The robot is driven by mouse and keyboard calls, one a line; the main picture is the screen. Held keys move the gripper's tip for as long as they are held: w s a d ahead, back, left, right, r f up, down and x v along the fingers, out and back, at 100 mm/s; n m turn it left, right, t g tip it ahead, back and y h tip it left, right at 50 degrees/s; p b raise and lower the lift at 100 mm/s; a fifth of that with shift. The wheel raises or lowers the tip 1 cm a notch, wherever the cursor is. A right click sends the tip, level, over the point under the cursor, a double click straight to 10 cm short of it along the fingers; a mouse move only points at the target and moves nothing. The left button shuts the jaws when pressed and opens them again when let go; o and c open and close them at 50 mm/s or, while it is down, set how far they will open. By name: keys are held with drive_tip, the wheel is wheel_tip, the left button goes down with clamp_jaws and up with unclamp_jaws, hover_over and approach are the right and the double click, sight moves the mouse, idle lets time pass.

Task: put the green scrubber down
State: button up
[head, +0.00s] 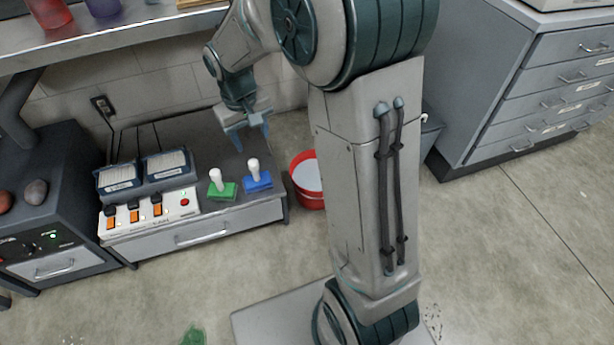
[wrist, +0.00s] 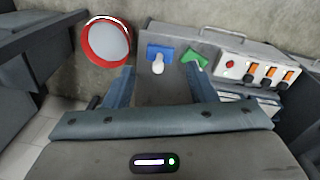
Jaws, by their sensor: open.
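The green scrubber (head: 226,192), a green block with a white knobbed handle, stands upright on the top of a low grey cabinet (head: 190,133). The blue scrubber (head: 260,184), of the same shape, stands just to its right. My gripper (head: 252,138) is open and empty, above the back right part of the cabinet top, apart from both scrubbers. In the wrist view the blue scrubber (wrist: 158,52) shows between the fingers. The green scrubber (wrist: 195,59) shows near the tip of the right finger, which hides part of it.
A control box (head: 148,212) with orange switches and a red button stands left of the scrubbers, with two labelled units behind it. A red bucket (head: 311,202) with pale contents is on the floor right of the cabinet. A green patch (head: 193,336) marks the floor in front.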

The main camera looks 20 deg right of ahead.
drive_tip(key=s+d+r+m, duration=0.1)
drive_tip(key=s+d+r, duration=0.1)
drive_tip(key=s, duration=0.7)
drive_tip(key=s+d+r+m, duration=0.1)
drive_tip(key=s+d, duration=0.3)
drive_tip(key=s, duration=0.6)
drive_tip(key=shift+d+r+t+y, duration=0.15)
drive_tip(key=shift+r+t+y, duration=0.2)
drive_tip(key=shift+r, duration=0.2)
drive_tip(key=shift+s, duration=0.1)
wheel_tip(320, 180, up, 34)
drive_tip(key=t+p, duration=0.1)
drive_tip(key=p, duration=3)
drive_tip(key=shift+d+m, duration=0.2)
drive_tip(key=shift+m, duration=0.1)
drive_tip(key=shift+t, duration=0.25)
